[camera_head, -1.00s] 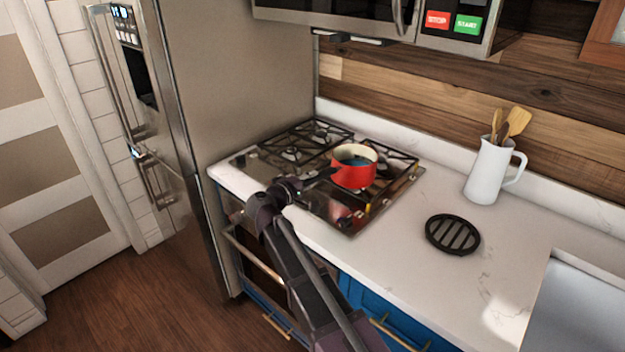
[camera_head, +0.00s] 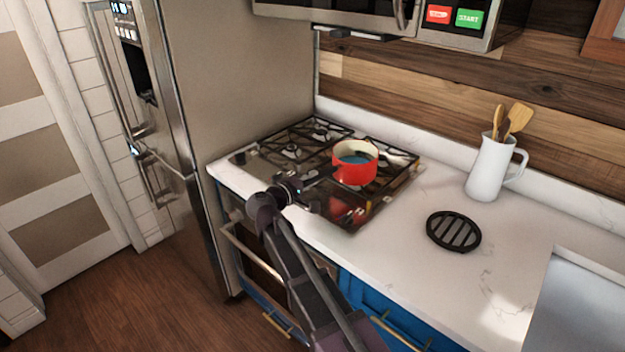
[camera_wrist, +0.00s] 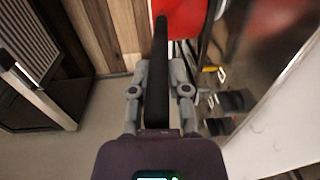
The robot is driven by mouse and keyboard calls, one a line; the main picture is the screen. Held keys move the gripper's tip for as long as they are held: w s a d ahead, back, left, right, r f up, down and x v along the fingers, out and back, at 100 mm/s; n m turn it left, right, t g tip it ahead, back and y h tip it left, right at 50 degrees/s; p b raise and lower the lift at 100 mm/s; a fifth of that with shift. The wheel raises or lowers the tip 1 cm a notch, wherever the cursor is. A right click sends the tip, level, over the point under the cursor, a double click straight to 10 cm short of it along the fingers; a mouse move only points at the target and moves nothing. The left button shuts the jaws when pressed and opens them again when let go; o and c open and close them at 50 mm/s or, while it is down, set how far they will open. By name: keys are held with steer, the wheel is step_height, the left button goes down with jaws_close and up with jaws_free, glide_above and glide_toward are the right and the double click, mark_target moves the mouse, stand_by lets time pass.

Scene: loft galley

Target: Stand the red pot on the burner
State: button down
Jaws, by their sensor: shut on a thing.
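The red pot (camera_head: 352,172) has a cream inside with something blue in it, and it looks upright over the right part of the gas stove (camera_head: 262,168). Its red side also shows at the top of the wrist view (camera_wrist: 186,16). My gripper (camera_head: 310,181) is left of the pot and shut on its long black handle (camera_wrist: 160,95), with a finger on each side in the wrist view. A red reflection shows on the stove top below the pot. I cannot tell whether the pot touches the grate. The burner under it is hidden; a left burner (camera_head: 291,150) is bare.
A round black trivet (camera_head: 453,231) lies on the white counter, with a white pitcher of wooden utensils (camera_head: 490,168) behind it. The fridge (camera_head: 240,80) stands left of the stove and a microwave (camera_head: 350,14) hangs above. A sink (camera_head: 580,305) is at right.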

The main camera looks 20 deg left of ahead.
steer(key=shift+f, duration=0.2)
stand_by(0.6)
steer(key=c, duration=0.5)
jaws_free()
steer(key=shift+c, duration=0.2)
steer(key=shift+f, duration=0.1)
